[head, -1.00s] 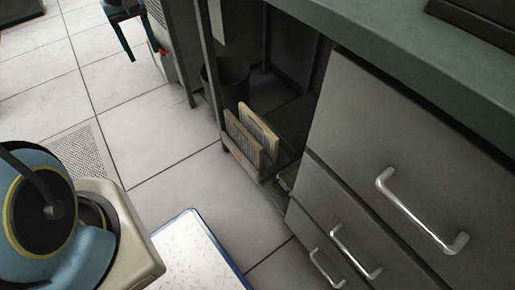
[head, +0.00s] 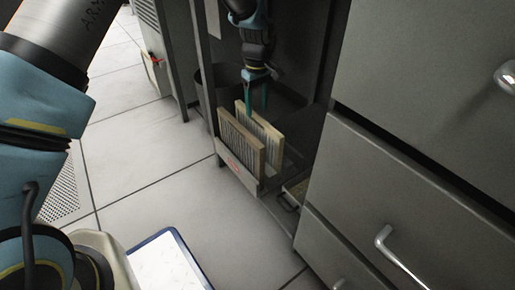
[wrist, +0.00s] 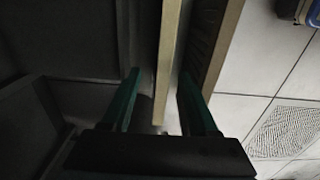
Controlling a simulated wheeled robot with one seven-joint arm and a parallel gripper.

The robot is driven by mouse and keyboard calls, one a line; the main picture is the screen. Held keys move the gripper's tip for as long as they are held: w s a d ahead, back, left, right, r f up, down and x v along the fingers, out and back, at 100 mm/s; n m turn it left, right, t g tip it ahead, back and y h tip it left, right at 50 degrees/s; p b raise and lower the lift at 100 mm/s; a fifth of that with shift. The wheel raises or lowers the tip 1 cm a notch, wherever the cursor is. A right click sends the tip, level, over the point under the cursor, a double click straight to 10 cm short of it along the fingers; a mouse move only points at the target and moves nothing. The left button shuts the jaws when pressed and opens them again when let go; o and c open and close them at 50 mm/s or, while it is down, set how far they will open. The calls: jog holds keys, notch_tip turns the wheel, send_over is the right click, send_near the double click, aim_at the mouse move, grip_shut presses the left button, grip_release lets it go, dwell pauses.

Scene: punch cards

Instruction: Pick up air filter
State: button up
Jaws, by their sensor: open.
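Two air filters, flat panels with pale wooden-looking frames, stand upright side by side in a low metal tray (head: 238,172) inside the dark cabinet. The front filter (head: 241,143) is nearer the floor side; the rear filter (head: 262,130) is behind it. My gripper (head: 257,108) is open, pointing down at the rear filter's top edge. The front filter (wrist: 222,50) lies outside the right finger. Contact cannot be told.
Grey drawers with metal handles (head: 385,240) stand close on the right. The tiled floor (head: 150,175) is open to the left.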

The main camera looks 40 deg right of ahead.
aim_at(257, 132)
notch_tip(257, 132, down, 5)
jog(key=shift+f+b, duration=0.2)
jog(key=shift+b, duration=0.9)
jog(key=f+b, duration=0.2)
jog(key=f, duration=0.1)
jog(key=f+b, duration=0.1)
jog(key=f, duration=0.1)
jog(key=shift+s+a+f, duration=0.1)
jog(key=shift+s+a, duration=0.15)
grip_shut()
